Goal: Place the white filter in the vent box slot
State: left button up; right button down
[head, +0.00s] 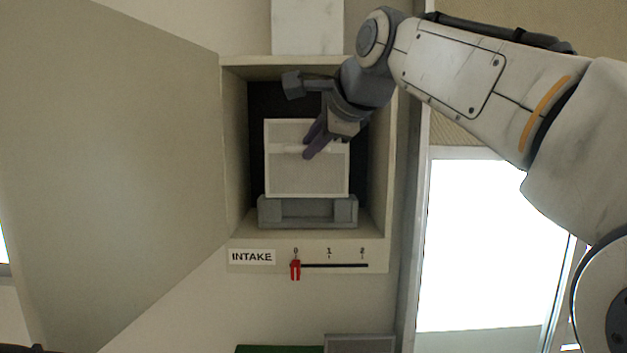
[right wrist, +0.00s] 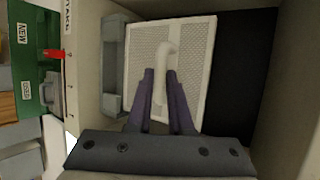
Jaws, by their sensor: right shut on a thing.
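The white filter (head: 300,175) is a square mesh panel with a white rim and a white handle, inside the open vent box (head: 235,150). Its lower edge is at the grey slot holder (head: 308,213) in the head view; I cannot tell whether it is seated in it. My right gripper (head: 309,150) is shut on the filter's handle. In the right wrist view the purple fingers (right wrist: 160,85) straddle the handle (right wrist: 163,62) of the filter (right wrist: 190,45), and the grey holder (right wrist: 112,65) lies to the left. My left gripper is not in view.
The box door (head: 110,150) stands open at left. Below the box are an INTAKE label (head: 251,257) and a red slider (head: 295,269) at 0. A green bin (right wrist: 38,45) with NEW and USED labels shows in the right wrist view. A bright window (head: 490,240) is at right.

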jog(key=shift+s+f, duration=0.1)
jog(key=shift+f, duration=2.1)
jog(key=c, duration=0.8)
grip_release()
jog(key=shift+d, duration=0.1)
